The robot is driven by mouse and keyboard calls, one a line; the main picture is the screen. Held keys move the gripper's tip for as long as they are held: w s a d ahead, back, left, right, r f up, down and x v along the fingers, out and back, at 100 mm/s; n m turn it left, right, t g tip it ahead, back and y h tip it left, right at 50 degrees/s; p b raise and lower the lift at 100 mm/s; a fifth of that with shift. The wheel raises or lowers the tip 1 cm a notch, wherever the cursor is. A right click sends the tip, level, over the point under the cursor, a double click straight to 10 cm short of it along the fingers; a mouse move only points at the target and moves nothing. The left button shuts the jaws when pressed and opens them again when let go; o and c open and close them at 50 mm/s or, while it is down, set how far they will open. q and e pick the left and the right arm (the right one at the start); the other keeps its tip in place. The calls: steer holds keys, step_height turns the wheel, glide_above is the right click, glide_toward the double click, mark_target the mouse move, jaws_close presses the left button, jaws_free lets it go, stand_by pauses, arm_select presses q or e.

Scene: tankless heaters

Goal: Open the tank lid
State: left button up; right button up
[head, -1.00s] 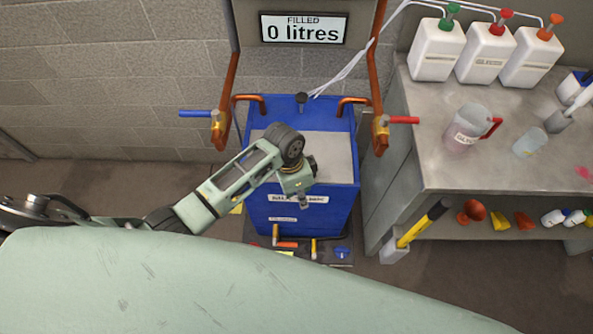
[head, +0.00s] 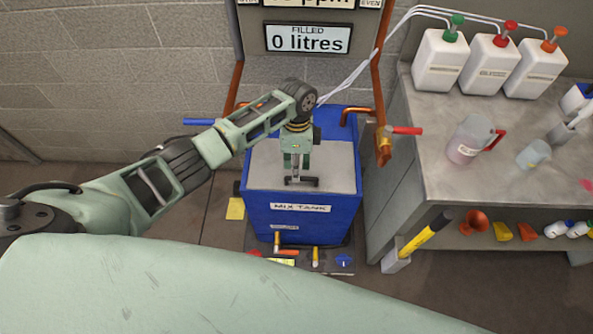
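The blue mix tank (head: 258,215) stands against the wall with a label on its front. Its flat grey lid (head: 335,165) looks closed. A dark bar (head: 301,182), apparently the lid's handle, shows near the lid's front edge. My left gripper (head: 296,168) points down over the lid, just behind or above this bar. I cannot tell whether it touches the bar, nor whether its fingers are open or shut. My arm hides the tank's back left part. My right gripper is not in view.
Copper pipes with a blue valve handle (head: 199,122) and a red one (head: 406,130) flank the tank. A display (head: 308,39) reads 0 litres. A grey bench (head: 440,175) with jugs and white bottles stands close on the right. The floor left of the tank is mostly clear.

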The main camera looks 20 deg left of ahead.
arm_select(q)
steer(key=shift+s+d+f, duration=0.1)
steer(key=shift+s+f, duration=0.1)
steer(key=shift+f, duration=0.95)
jaws_close()
